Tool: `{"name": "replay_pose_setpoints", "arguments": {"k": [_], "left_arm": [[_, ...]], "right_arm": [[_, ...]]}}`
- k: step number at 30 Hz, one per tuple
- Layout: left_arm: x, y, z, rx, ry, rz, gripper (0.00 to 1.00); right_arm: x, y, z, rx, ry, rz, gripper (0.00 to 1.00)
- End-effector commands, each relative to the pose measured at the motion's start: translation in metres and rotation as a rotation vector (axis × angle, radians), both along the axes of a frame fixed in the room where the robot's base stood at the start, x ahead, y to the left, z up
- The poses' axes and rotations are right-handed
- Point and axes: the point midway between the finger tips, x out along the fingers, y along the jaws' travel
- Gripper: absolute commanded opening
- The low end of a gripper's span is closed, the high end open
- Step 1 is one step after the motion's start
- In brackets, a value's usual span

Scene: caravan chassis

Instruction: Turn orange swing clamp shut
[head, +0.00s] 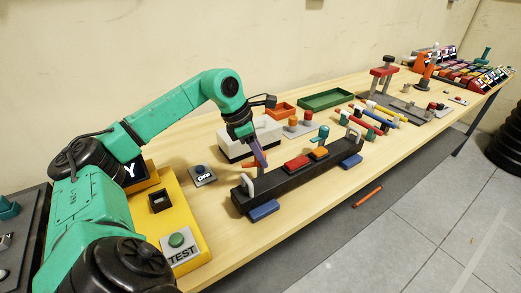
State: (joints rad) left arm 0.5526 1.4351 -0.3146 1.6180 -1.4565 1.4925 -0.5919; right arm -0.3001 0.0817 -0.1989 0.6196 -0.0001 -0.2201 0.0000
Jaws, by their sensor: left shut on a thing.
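The black caravan chassis (285,182) lies on the wooden bench, with a grey loop at each end and blue feet at its sides. My left gripper (260,161) reaches down over its near left end, its purple fingers shut on a small orange part, which I take to be the orange swing clamp (252,164). The fingers hide much of this part, so its exact angle is unclear. Further along the chassis sit a red block (298,162) and another orange piece (318,153) by a teal-topped post (323,132). My right gripper is not in view.
A white box (235,147) stands close behind my gripper. An OFF button (202,175) and a yellow TEST panel (172,222) are to the left. Orange (282,109) and green trays (326,99) stand behind.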

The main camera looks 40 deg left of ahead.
Motion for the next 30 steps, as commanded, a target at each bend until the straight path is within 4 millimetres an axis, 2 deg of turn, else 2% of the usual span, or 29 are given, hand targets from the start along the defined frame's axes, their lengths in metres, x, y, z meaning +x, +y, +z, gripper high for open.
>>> {"name": "replay_pose_setpoints", "arguments": {"k": [1, 15, 30], "left_arm": [[0.001, 0.000, 0.006, -0.004, -0.002, -0.041, 0.00], [0.001, -0.001, 0.007, -0.005, -0.004, -0.487, 0.00], [0.002, 0.000, 0.004, -0.001, -0.006, -0.941, 0.00]], "right_arm": [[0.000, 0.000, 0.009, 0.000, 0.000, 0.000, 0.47], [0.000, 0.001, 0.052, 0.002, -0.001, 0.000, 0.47], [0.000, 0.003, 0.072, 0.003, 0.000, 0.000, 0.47]]}}
